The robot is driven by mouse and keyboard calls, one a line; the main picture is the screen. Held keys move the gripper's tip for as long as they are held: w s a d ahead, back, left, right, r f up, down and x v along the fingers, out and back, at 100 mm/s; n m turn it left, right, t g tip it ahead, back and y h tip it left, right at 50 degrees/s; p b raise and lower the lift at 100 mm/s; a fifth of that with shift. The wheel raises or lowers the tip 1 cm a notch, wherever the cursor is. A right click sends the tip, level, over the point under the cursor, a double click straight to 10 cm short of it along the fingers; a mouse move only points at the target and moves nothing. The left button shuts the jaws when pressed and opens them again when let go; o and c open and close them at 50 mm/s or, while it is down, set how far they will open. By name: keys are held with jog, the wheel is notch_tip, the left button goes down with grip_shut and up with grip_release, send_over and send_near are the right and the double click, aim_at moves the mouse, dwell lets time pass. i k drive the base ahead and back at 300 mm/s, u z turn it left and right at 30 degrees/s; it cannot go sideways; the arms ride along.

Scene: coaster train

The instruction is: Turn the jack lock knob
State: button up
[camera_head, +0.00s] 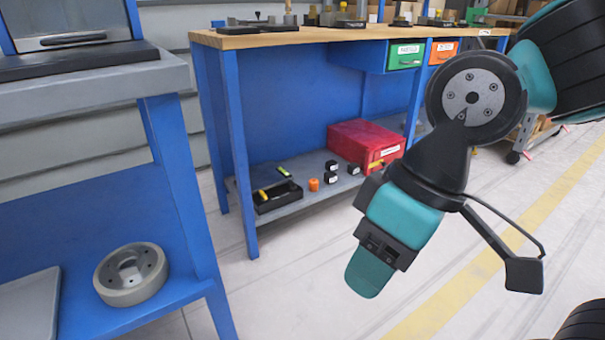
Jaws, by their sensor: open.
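No jack or lock knob can be made out in the head view. My gripper (369,272), teal and black, hangs at the end of my arm, pointing down and slightly left. It is open, with nothing seen in it. It appears in front of the white floor, right of the blue workbench's lower shelf, and touches nothing that I can see.
A blue workbench (222,110) with a wooden top stands behind. A red box (352,138) and small parts lie on its lower shelf. At left, a blue stand (180,150) holds a grey ring-shaped part (118,290). The floor (290,290) between is clear.

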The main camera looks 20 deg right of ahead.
aim_at(293, 187)
jog(key=z, duration=0.6)
jog(key=i, duration=0.55)
jog(key=z, duration=0.75)
jog(key=i, duration=0.75)
jog(key=u, duration=0.65)
jog(key=i, duration=0.7)
jog(key=u, duration=0.75)
